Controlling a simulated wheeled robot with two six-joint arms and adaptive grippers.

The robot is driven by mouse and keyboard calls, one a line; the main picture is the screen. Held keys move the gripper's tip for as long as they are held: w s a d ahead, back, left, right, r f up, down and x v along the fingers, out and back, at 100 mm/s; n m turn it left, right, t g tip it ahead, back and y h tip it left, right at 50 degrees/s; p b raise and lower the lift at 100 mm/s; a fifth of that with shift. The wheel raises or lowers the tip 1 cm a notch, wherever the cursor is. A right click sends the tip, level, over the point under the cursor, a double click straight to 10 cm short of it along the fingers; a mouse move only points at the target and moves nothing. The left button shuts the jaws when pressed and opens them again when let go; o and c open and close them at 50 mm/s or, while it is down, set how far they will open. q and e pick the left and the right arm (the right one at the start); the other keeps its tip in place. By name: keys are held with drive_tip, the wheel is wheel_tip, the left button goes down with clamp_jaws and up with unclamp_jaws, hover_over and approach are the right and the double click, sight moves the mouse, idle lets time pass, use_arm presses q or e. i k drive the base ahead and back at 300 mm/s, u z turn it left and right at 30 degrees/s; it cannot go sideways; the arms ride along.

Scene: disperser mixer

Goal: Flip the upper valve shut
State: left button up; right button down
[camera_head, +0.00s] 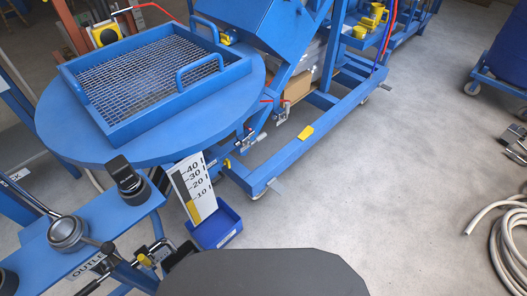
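Which valve is the upper one is not clear from this view. A thin red lever (145,8) runs above the yellow-framed box at the upper left. Small red handles (268,100) sit on metal fittings (281,114) beside the round blue vessel top. A metal fitting with a yellow part (146,260) is low at the left, near the label reading OUTLET (86,264), and is partly hidden. Neither of my grippers can be made out in this view.
A blue round top (60,128) carries a mesh grate (150,72) with handles. A level scale (194,184) stands above a blue bin (216,228). A blue panel with a black knob (126,178) is at left. A coiled hose (508,240) lies right; the middle floor is clear.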

sight(248, 143)
drive_tip(key=k, duration=0.4)
drive_tip(key=z, duration=1.05)
drive_tip(key=i, duration=0.7)
drive_tip(key=u, duration=1.85)
